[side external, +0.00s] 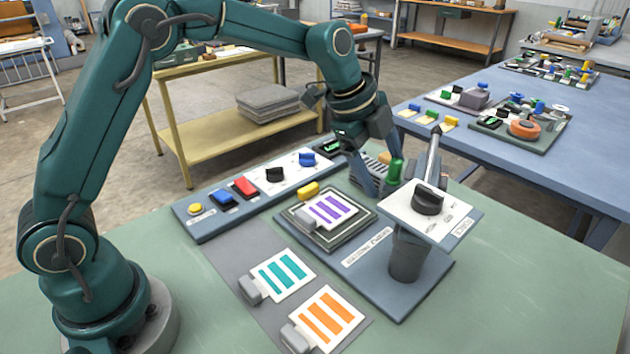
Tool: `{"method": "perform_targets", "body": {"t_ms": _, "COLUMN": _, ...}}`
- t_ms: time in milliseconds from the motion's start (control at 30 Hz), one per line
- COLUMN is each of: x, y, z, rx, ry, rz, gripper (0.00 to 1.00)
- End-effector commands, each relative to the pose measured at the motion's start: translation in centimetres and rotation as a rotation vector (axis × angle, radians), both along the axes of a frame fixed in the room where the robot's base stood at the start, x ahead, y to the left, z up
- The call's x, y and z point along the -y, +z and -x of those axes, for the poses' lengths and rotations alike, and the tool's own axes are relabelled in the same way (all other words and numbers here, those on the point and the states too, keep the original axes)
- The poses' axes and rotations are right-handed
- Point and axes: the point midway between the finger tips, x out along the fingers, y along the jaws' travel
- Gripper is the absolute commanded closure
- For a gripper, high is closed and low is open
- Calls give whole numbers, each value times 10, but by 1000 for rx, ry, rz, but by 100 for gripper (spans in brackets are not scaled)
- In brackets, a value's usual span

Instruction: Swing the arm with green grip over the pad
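The swing arm is a white-topped plate (455,219) with a black knob, carried on a dark round post (405,255) to the right of the pad. Its upright green grip (396,172) stands at the plate's far left corner. The square pad (345,238) lies left of the post, with a purple-striped card (331,209) on it. The plate is beside the pad, not above it. My gripper (383,180) points down at the green grip, its fingers close against it. The fingers partly hide each other, so I cannot tell whether they are closed on the grip.
A control panel (240,212) with coloured switches runs behind the pad. A teal-striped card (283,275) and an orange-striped card (326,317) lie on a grey mat in front. A grey lever (433,155) rises behind the plate. The green table is clear at right.

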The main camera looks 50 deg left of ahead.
Motion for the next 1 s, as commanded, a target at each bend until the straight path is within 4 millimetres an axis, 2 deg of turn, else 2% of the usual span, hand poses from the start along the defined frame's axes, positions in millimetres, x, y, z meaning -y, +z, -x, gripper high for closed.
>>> {"method": "perform_targets", "body": {"t_ms": 233, "x": -3, "y": 0, "z": 11, "rx": -2, "ry": 1, "rz": 0, "gripper": 20}}
{"method": "perform_targets", "body": {"t_ms": 1000, "x": -4, "y": 0, "z": 24, "rx": -4, "ry": -2, "rz": 0, "gripper": 20}}
